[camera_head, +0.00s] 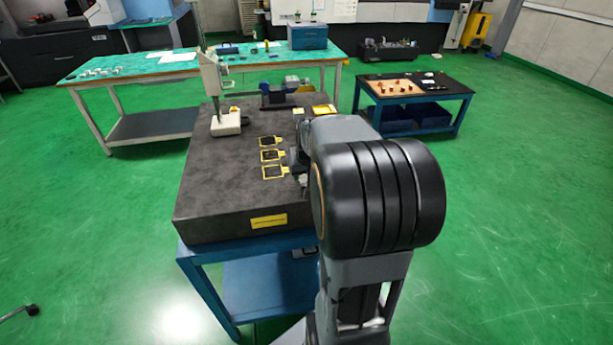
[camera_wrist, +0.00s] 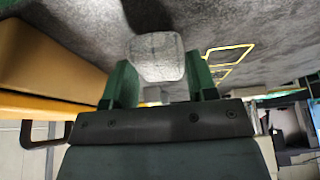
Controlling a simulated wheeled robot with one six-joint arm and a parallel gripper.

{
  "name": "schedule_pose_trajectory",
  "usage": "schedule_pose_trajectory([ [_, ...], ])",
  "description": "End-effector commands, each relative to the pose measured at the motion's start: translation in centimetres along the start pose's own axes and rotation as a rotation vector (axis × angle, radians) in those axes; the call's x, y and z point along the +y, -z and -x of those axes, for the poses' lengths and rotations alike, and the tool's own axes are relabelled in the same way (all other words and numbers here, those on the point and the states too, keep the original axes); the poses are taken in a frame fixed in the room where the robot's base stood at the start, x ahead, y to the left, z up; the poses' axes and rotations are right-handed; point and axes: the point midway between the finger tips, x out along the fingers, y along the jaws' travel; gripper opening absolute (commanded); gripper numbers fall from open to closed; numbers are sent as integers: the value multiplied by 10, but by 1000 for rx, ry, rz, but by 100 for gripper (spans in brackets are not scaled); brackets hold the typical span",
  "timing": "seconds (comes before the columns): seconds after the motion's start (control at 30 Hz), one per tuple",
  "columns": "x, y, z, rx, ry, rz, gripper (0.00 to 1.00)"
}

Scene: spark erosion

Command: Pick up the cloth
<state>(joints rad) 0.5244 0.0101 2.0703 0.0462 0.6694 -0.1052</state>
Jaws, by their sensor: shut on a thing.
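The cloth (camera_wrist: 157,56) is a pale grey, rounded piece in the upper middle of the wrist view. My gripper (camera_wrist: 161,78) has a green finger on each side of it and is shut on it. The dark grey stone slab (camera_wrist: 85,28) shows behind the cloth. I cannot tell whether the cloth still touches the slab. In the head view my arm covers most of the gripper, and I cannot make out the cloth there.
The slab (camera_head: 225,205) rests on a blue stand (camera_head: 262,290). On it are a white-based measuring stand (camera_head: 226,124) and several yellow-framed marks (camera_head: 271,156). A tan block (camera_wrist: 45,62) is close on the left in the wrist view. A low black table (camera_head: 440,88) stands behind right.

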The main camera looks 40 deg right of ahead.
Motion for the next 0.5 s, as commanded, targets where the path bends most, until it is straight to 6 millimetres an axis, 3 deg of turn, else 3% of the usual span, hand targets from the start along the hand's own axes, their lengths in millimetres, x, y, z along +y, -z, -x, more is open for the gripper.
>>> schedule_pose_trajectory([
  [0.17, 14, 16, 26, 4, -3, -5, 30],
  [0.4, 54, 46, 64, 3, -3, -5, 30],
  [0.5, 76, 56, 69, 1, -3, -6, 30],
])
